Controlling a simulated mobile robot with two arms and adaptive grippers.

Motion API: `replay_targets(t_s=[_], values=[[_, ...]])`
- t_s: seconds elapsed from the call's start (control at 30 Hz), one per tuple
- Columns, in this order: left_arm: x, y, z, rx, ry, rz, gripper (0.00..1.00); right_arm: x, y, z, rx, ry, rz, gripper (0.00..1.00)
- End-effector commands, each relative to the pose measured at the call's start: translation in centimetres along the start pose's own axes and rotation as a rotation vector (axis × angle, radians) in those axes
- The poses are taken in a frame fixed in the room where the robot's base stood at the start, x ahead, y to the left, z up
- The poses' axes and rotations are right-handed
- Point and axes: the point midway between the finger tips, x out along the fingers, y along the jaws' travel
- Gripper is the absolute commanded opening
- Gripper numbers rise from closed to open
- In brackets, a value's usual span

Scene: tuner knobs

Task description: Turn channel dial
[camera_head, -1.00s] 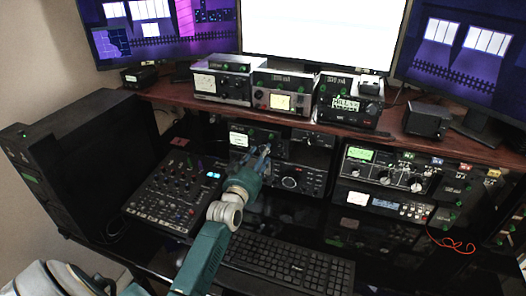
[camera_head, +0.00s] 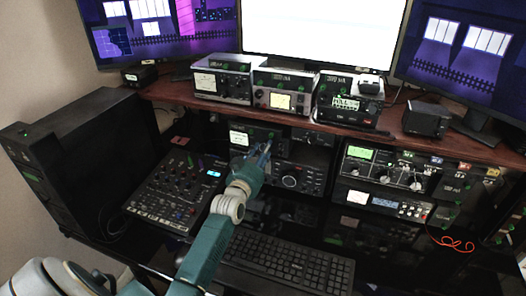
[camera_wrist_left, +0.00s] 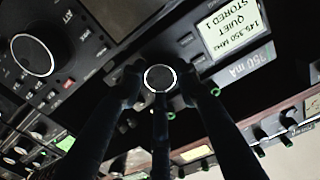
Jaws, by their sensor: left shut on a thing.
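The channel dial (camera_wrist_left: 160,77) is a small round black knob with a light rim, on a dark radio panel. It shows between the fingers of my left gripper (camera_wrist_left: 160,90) in the left wrist view. The gripper is shut on this dial, its dark fingers around the knob. In the head view my left gripper (camera_head: 262,152) reaches the radio under the shelf and hides the dial. A lit display (camera_wrist_left: 236,27) beside the dial reads "QUIET STORED 1". My right gripper is not in view.
A larger round knob (camera_wrist_left: 32,55) sits on the neighbouring panel. Several radios stand on the brown shelf (camera_head: 160,91) above. A mixer (camera_head: 175,192) and a keyboard (camera_head: 288,262) lie on the desk below. A red cable (camera_head: 452,243) hangs at the right.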

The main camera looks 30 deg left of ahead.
Motion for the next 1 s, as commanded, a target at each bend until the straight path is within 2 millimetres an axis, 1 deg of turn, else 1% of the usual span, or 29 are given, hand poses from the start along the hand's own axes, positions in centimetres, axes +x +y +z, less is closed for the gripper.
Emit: replay_targets(t_s=[0.17, 0.4, 0.7, 1.0], values=[[0.0, 0.0, -0.2, 0.094, 0.001, 0.001, 0.06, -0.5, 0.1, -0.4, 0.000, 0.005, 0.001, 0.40], [0.0, 0.0, -0.2, 0.282, 0.001, 0.000, 0.06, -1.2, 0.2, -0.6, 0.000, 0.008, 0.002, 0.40], [0.0, 0.1, -0.1, 0.502, 0.002, 0.001, 0.06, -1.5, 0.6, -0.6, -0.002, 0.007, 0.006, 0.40], [0.0, 0.1, -0.1, 0.633, 0.003, 0.000, 0.06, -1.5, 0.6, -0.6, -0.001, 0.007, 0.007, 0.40]])
